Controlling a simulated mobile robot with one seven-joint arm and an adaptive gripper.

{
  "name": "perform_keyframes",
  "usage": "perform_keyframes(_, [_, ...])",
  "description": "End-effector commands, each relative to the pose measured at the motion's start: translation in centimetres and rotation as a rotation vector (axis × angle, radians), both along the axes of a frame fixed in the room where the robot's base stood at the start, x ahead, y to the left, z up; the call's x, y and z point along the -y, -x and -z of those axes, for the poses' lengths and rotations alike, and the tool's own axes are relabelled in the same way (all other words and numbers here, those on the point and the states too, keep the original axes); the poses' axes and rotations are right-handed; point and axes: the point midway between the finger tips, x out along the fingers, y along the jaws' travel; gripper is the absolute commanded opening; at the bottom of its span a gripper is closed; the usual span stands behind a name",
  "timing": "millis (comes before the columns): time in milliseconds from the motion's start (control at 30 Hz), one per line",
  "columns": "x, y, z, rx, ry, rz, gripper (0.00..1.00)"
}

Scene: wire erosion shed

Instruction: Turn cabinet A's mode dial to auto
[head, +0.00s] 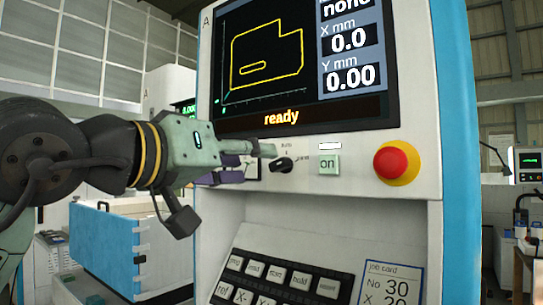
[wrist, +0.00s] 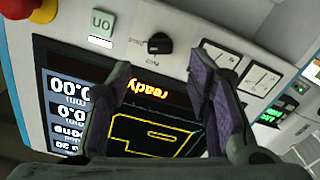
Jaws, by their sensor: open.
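Cabinet A (head: 210,60) bears the letter A at its top left corner and a screen reading "ready". Its black mode dial (head: 283,165) sits on the panel below the screen, with small lettering above it and to its right; "auto" seems to be the word above. I cannot tell clearly which mark the dial points to. My gripper (head: 257,162) is open just left of the dial in the head view. In the wrist view, the dial (wrist: 160,43) shows upside down, beyond the gap between my gripper's (wrist: 163,66) spread fingers. Nothing is between them.
A green "on" button (head: 329,165) and a red emergency stop (head: 396,163) on a yellow base stand right of the dial. A sloped keypad (head: 285,279) and a job card (head: 388,284) are below. Framed panel parts (wrist: 258,78) lie beside the right finger in the wrist view.

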Motion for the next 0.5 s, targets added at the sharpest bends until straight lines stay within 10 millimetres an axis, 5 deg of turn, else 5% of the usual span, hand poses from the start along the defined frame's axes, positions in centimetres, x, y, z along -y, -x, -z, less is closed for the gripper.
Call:
perform_keyframes(233, [2.7, -3.6, -0.2, 0.002, -0.003, -0.001, 0.47])
perform_keyframes(500, [3.9, -5.4, -0.1, 0.004, -0.001, 0.000, 0.47])
